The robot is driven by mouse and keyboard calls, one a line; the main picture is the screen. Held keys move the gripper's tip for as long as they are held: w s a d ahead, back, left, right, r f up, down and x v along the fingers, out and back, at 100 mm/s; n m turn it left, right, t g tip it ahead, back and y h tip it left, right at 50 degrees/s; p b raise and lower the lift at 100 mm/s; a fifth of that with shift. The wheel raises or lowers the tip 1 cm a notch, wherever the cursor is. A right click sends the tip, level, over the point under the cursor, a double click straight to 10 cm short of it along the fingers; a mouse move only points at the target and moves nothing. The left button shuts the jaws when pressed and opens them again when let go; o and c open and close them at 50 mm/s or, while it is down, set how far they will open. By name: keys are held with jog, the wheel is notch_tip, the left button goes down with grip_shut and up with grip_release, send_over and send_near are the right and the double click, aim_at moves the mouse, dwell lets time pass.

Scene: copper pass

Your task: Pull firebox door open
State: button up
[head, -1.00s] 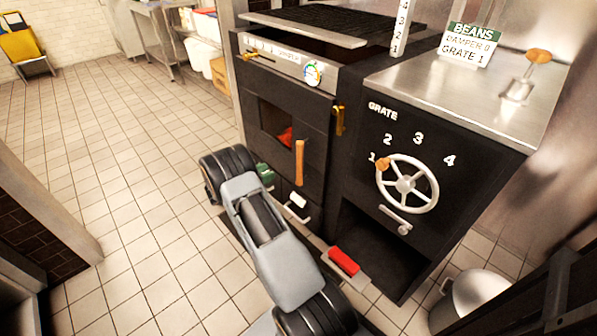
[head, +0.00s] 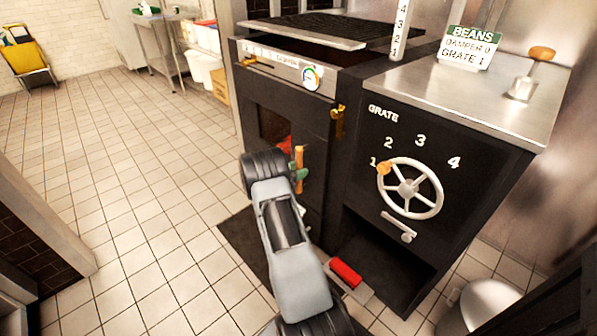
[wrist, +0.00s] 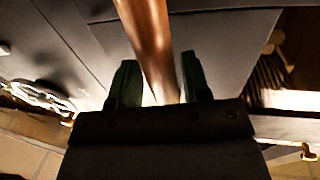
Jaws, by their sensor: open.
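The firebox door (head: 312,122) is a dark panel with a small window showing red inside, and it looks shut. Its upright wooden handle (head: 299,157) is on the right part of the door. My gripper (head: 299,178) is at the handle's lower part, with green fingers, one visible right at the handle. In the wrist view, the handle (wrist: 147,35) runs between the two open fingers of my gripper (wrist: 158,62). I cannot tell whether either finger touches it. My arm hides the door's lower part.
A grate handwheel (head: 410,188) and a lever are on the panel to the right. A red-handled tool (head: 346,271) lies low beside my arm. A metal bucket (head: 485,305) stands at bottom right. The tiled floor (head: 130,190) to the left is clear.

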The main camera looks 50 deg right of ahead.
jog(key=shift+s+d, duration=0.1)
jog(key=shift+d, duration=0.1)
jog(key=shift+a, duration=0.1)
jog(key=shift+c, duration=0.3)
grip_shut()
